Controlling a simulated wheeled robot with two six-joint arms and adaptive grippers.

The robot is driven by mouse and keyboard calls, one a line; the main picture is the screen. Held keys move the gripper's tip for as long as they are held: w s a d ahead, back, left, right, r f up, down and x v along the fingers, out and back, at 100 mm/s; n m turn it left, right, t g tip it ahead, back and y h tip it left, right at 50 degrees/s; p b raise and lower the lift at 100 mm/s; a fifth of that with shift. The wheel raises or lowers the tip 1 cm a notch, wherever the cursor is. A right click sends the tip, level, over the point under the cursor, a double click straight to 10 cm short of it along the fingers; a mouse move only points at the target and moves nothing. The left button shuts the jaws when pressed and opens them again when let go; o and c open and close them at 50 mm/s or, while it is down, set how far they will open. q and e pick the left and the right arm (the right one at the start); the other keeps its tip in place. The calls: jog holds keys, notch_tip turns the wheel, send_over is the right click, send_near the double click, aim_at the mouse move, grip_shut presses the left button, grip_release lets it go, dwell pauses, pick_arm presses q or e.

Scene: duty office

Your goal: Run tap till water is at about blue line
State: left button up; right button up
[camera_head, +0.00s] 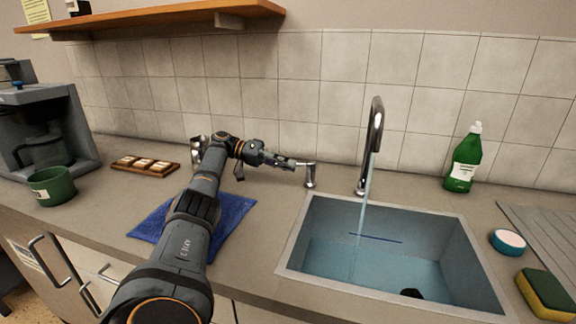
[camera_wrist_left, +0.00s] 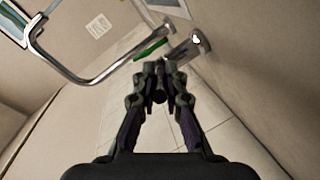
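The chrome tap spout (camera_head: 375,135) arches over the sink, and a thin stream of water (camera_head: 364,205) falls from it. The sink basin (camera_head: 465,245) holds bluish water (camera_head: 375,268). The blue line (camera_head: 376,238) is on the basin's back wall; the water surface looks close to it, just below. The tap lever (camera_head: 311,176) stands left of the spout and also shows in the left wrist view (camera_wrist_left: 187,49). My left gripper (camera_head: 292,163) is at the lever's end, its fingertips (camera_wrist_left: 160,70) together. I cannot tell whether they touch the lever. My right gripper is not in view.
A green bottle (camera_head: 465,160), a round blue-and-white item (camera_head: 508,242) and a sponge (camera_head: 546,293) stand right of the sink. A blue cloth (camera_head: 232,212) lies under my left arm. A green mug (camera_head: 52,186) and coffee machine (camera_head: 60,120) are at left. A shelf (camera_head: 150,18) hangs above.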

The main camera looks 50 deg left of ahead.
pick_arm(q)
jog(key=o, duration=0.5)
jog(key=shift+w, duration=0.15)
jog(key=shift+c, duration=0.2)
notch_tip(320, 180, up, 10)
jog(key=shift+c, duration=0.2)
